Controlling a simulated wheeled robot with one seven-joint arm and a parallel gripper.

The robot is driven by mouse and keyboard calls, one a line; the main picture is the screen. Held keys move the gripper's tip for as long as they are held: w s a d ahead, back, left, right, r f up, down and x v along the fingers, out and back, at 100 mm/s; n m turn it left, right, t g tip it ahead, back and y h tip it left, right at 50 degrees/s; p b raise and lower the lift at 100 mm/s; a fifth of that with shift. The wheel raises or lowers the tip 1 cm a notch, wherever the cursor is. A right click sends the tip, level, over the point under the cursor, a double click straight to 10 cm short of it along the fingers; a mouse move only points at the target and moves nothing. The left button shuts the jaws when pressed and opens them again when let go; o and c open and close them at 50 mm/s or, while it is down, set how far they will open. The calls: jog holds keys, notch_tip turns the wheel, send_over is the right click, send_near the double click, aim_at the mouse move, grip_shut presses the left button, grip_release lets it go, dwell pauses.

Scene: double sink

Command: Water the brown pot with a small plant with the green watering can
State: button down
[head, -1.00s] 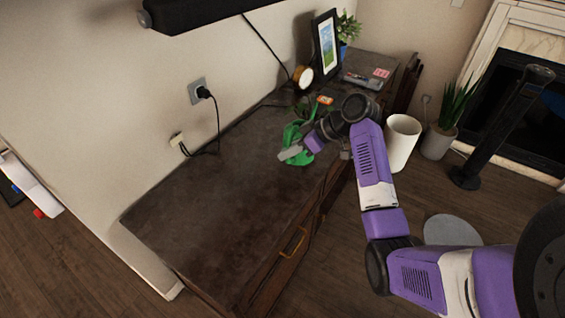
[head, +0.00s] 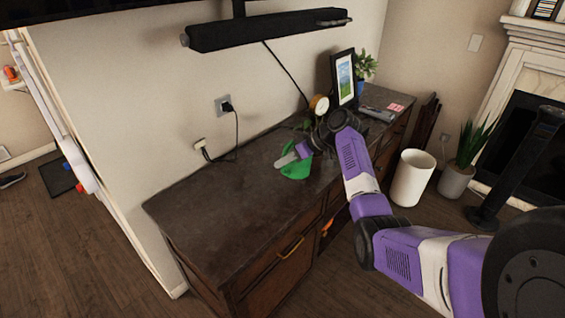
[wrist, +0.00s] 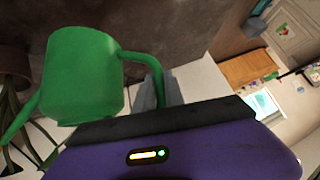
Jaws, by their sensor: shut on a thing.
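The green watering can (head: 296,169) is over the dark wooden cabinet top, partly covered by my gripper (head: 288,159). In the wrist view, the green can (wrist: 82,75) is large and close, with its handle between the jaws of my gripper (wrist: 155,92). My gripper is shut on that handle. The can's spout runs toward the lower left. A brown pot (wrist: 13,62) shows in part at the left edge of the wrist view, with long green leaves near the spout. In the head view my arm mostly hides the pot. I cannot tell whether any water flows.
A picture frame (head: 344,78), a round gold-rimmed object (head: 319,104) and a leafy plant (head: 364,68) stand at the cabinet's far end. The near part of the cabinet top (head: 215,215) is clear. A white bin (head: 412,178) stands on the floor to the right.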

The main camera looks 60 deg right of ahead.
jog(key=shift+r, duration=0.1)
jog(key=shift+d+r+b, duration=0.15)
jog(key=shift+r+b, duration=0.4)
jog(key=shift+b, duration=0.55)
jog(key=shift+r+y, duration=0.3)
jog(key=shift+r, duration=0.35)
dwell(0.3)
